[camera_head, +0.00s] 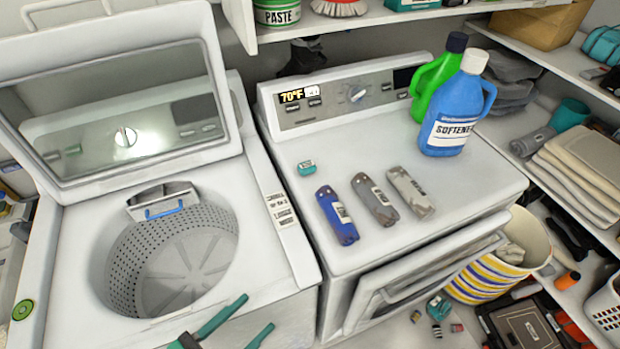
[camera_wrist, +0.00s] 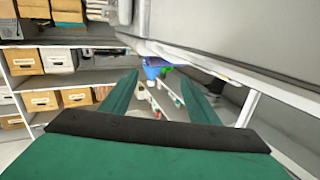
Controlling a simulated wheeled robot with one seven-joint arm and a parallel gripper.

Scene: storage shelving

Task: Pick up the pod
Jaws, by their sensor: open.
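A small teal item with a white label (camera_head: 306,168) lies on the dryer top, left of three flat handle-like items; it looks most like the pod, though it is too small to be sure. My gripper (camera_head: 257,312) is at the bottom of the head view, in front of the washer and below and left of the teal item. Its two green fingers are apart with nothing between them. In the wrist view the open fingers (camera_wrist: 158,78) point toward shelving, and I cannot make out the teal item there.
Blue (camera_head: 336,215), grey (camera_head: 375,199) and camouflage (camera_head: 410,192) items lie on the dryer top (camera_head: 440,205). A blue softener bottle (camera_head: 455,110) and a green bottle (camera_head: 425,85) stand behind right. The washer lid (camera_head: 120,115) is up, its drum open. A shelf overhangs the back.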

